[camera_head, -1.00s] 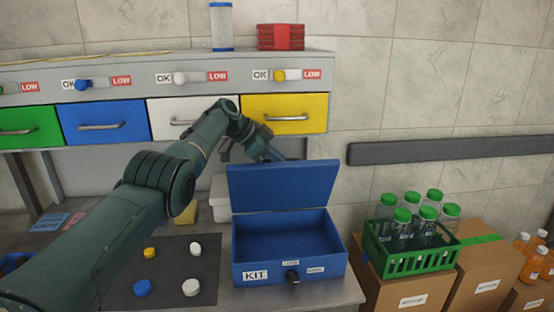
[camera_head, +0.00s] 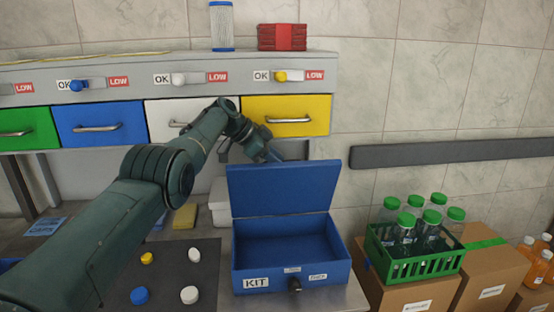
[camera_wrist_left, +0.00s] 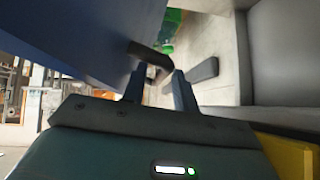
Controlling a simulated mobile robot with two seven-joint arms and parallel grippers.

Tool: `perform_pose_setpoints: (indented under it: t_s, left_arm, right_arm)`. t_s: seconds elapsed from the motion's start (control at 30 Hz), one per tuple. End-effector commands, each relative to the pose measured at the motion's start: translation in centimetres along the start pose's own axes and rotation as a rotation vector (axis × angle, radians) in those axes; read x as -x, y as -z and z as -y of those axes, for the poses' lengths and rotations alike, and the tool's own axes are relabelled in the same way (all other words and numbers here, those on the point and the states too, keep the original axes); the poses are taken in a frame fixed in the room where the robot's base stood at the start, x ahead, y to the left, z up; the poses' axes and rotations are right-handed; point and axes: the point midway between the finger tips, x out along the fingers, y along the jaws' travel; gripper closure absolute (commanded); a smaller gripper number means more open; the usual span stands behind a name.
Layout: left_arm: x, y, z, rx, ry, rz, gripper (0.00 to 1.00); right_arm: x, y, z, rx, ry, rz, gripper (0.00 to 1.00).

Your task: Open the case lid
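The blue case (camera_head: 248,262) marked KIT sits at the table's front right edge, with a dark latch (camera_head: 295,285) on its front. Its lid (camera_head: 282,188) stands raised, about upright, at the back, and the inside looks empty. My left gripper (camera_head: 273,154) is behind the lid's top edge, its fingertips partly hidden by it. In the left wrist view the lid's blue face (camera_wrist_left: 75,30) fills the upper left. My left gripper's fingers (camera_wrist_left: 160,82) are apart there, with a dark curved piece (camera_wrist_left: 150,55) at their tips; contact is unclear. My right gripper is out of view.
A dark mat (camera_head: 180,270) with yellow, blue and white caps lies left of the case. A green crate (camera_head: 415,262) of bottles stands on cardboard boxes at the right. Coloured drawers, including a yellow one (camera_head: 285,102), are behind the case.

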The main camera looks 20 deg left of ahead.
Motion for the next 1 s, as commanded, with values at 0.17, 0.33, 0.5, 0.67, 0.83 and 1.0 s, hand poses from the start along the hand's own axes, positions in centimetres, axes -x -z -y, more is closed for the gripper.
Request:
perform_pose_setpoints:
  t_s: [0.17, 0.33, 0.5, 0.67, 0.83, 1.0]
  left_arm:
    - [0.0, 0.1, 0.0, -0.002, 0.0, -0.002, 0.68]
    - [0.0, 0.1, 0.0, -0.003, 0.001, -0.003, 0.68]
    - [0.5, -0.2, 0.1, -0.005, 0.003, -0.005, 0.68]
    - [1.6, -0.4, 0.0, -0.005, 0.004, -0.005, 0.68]
    - [5.2, -0.3, 0.0, -0.005, 0.008, -0.005, 0.68]
    - [9.6, 0.2, 0.1, -0.002, 0.005, -0.003, 0.68]
  right_arm:
    - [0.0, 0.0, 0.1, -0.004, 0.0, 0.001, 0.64]
    - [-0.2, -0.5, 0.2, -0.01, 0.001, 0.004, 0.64]
    - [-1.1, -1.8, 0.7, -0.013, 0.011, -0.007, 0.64]
    - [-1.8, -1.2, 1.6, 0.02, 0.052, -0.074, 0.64]
    - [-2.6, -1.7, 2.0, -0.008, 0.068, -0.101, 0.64]
    - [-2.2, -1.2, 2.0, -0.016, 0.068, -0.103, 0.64]
